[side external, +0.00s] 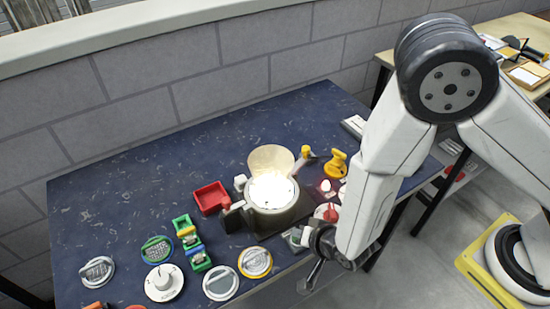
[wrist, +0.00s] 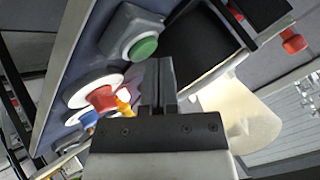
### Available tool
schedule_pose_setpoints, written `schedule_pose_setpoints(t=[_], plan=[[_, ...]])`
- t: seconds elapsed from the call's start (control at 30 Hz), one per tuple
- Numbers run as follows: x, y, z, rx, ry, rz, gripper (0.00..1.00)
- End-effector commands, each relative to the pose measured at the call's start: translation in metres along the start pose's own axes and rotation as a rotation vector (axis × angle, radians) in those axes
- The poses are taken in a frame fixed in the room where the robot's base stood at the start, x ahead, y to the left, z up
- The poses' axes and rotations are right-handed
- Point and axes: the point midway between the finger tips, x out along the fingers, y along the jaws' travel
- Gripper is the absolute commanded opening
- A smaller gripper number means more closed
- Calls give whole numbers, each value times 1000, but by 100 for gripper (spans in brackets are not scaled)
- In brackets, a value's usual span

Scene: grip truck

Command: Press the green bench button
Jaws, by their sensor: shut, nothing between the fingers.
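The green button (wrist: 143,47) shows in the wrist view as a round dome on a light grey square housing. It is up and to the left of the fingertips of my gripper (wrist: 159,68). The fingers are together with nothing between them, and a gap shows between them and the button in the picture. In the side external view my gripper (side external: 316,272) hangs at the front edge of the dark blue bench (side external: 110,190). A small grey housing (side external: 296,238) is just left of my wrist there; its button top is hard to make out.
A red knob on a white disc (wrist: 103,97) is near the green button. A brightly lit round machine (side external: 272,222) stands mid-bench, with a red tray (side external: 211,198) to its left and a yellow item (side external: 336,165) to its right. Several round discs line the front left. The back left bench is clear.

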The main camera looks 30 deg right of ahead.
Motion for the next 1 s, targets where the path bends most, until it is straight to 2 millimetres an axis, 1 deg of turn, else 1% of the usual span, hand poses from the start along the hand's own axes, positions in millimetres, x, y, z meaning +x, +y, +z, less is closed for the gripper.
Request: schedule_pose_setpoints(t=[0.8,1.0], plan=[[-38,-28,-28,1,1,-2,0],[-41,-30,-30,0,0,0,0]])
